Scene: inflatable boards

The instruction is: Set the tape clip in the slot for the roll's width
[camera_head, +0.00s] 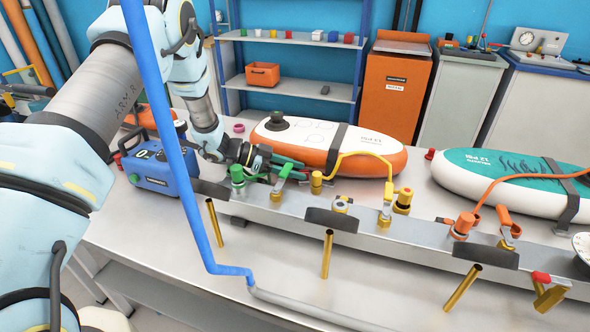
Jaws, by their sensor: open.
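My arm reaches in from the left. My gripper (266,168) is low over the bench, behind the metal rail (340,212), close to a green valve lever (284,172) and a green knob (237,174). Its fingers are small and partly hidden by these green parts, and I cannot tell whether they touch any of them. I see nothing held. I cannot make out a tape clip, a tape roll or width slots in this view.
An orange and white board (328,150) lies just behind the gripper, and a teal and white board (520,185) lies to the right. A blue pump box (160,172) stands left. Yellow and orange valves line the rail.

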